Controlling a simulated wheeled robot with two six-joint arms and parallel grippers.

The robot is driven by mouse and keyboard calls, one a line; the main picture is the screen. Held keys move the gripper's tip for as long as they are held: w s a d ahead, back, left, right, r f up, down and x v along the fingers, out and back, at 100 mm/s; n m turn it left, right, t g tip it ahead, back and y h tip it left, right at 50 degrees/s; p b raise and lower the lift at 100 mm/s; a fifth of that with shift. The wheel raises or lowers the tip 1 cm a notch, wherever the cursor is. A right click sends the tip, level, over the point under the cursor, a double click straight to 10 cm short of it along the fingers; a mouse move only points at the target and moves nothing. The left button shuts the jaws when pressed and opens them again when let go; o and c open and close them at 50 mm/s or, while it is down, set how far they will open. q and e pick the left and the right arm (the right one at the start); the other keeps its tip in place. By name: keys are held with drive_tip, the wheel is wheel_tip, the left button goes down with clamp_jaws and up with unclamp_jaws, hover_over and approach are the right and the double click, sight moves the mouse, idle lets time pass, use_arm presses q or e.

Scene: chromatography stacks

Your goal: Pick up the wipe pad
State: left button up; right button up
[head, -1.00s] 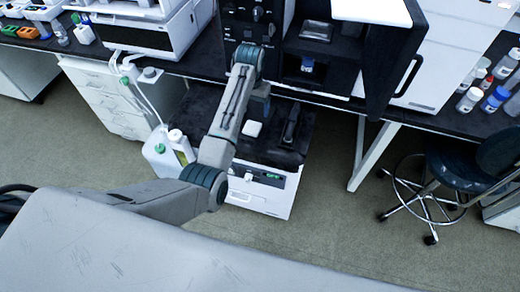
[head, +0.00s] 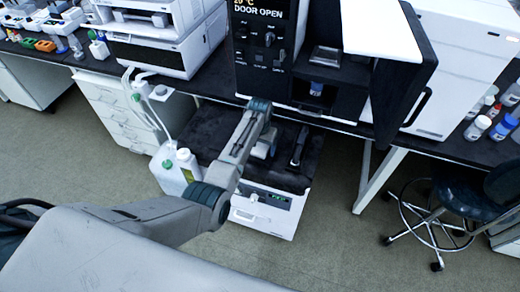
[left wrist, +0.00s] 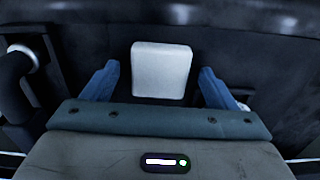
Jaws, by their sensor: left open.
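The wipe pad (left wrist: 161,72) is a white, rounded square block lying on a dark surface in the left wrist view. In the head view my left arm hides it. My left gripper (head: 264,148) is over the black top of the low white unit below the bench. In the left wrist view its blue fingers (left wrist: 159,78) are apart, one on each side of the pad, with gaps between them and the pad. I cannot tell how far the fingertips are above the surface. My right gripper is not in view.
A black handled object (head: 299,146) lies on the low unit's top (head: 204,126), right of my left gripper. A white jug (head: 170,168) and a bottle (head: 188,164) stand at its left. The bench with the open-door instrument (head: 262,60) rises behind. A stool (head: 450,200) stands right.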

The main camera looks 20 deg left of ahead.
sight(260, 149)
use_arm(q)
drive_tip(key=c, duration=1.1)
drive_tip(key=shift+o, duration=0.2)
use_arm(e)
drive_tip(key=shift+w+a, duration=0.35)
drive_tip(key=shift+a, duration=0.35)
use_arm(q)
drive_tip(key=shift+r, duration=0.15)
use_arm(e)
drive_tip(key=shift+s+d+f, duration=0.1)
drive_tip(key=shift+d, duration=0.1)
